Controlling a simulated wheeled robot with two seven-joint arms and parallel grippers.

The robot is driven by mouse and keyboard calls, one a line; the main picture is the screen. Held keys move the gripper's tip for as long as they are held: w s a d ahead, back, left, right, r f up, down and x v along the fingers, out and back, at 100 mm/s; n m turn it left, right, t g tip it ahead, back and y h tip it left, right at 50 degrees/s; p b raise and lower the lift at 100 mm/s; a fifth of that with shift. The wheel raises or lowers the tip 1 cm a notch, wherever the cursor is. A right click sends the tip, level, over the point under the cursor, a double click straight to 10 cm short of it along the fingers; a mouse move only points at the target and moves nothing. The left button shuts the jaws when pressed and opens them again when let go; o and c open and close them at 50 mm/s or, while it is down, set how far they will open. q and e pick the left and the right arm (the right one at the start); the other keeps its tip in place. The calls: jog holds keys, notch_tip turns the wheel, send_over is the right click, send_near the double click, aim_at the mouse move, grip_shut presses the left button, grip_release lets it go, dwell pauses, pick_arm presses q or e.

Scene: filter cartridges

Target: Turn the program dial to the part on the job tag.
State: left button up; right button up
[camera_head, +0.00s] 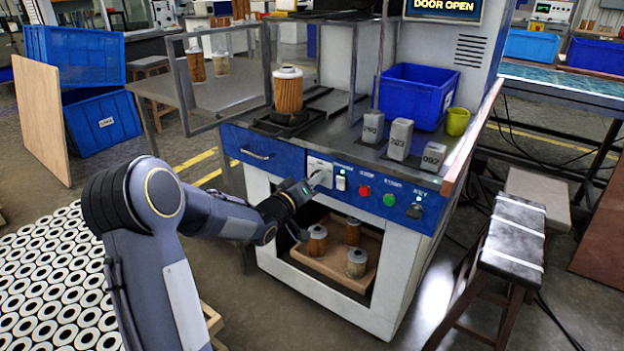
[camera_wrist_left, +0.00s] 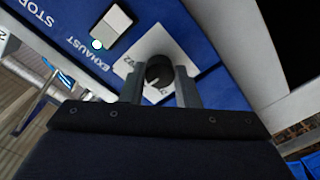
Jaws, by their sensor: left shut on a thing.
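The program dial (camera_wrist_left: 158,72) is a black knob on a white plate, seen in the left wrist view. My left gripper (camera_wrist_left: 160,88) has a finger on each side of the dial and is shut on it. In the head view my left gripper (camera_head: 312,184) is at the white dial plate (camera_head: 320,168) on the blue panel and hides the dial. The dial's markings are mostly covered or too small to read. I cannot make out a job tag. My right gripper is not in view.
Right of the dial are a white exhaust switch (camera_head: 340,181), a red button (camera_head: 364,190), a green button (camera_head: 389,199) and a key switch (camera_head: 414,210). A filter cartridge (camera_head: 288,92) stands on the machine. Grey numbered blocks (camera_head: 400,137) and a blue bin (camera_head: 418,95) stand on the top.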

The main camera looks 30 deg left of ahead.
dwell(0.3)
pick_arm(q)
jog(key=o, duration=1)
jog(key=shift+c, duration=0.2)
jog(key=s+p, duration=0.1)
jog(key=s, duration=0.7)
jog(key=shift+a, duration=0.3)
jog(key=shift+w, duration=0.1)
